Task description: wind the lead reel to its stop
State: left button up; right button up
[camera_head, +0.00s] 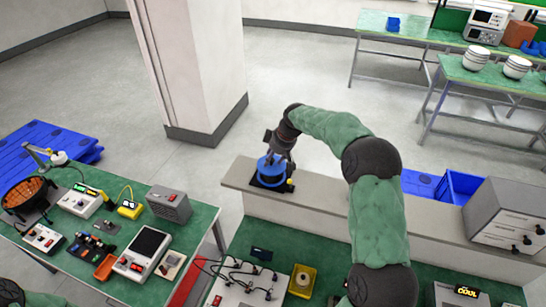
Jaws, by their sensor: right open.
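The lead reel appears to be the blue round drum (270,170) on a dark base, on the left end of the beige ledge. Whether the fingers touch the reel cannot be told from this angle. My left gripper is not in view; only a piece of my left arm shows at the bottom left corner.
A crowded green table (203,217) stands left. A white pillar (203,60) rises behind.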

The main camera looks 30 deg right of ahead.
jog(key=shift+s+r, duration=0.1)
jog(key=shift+s, duration=0.05)
grip_shut()
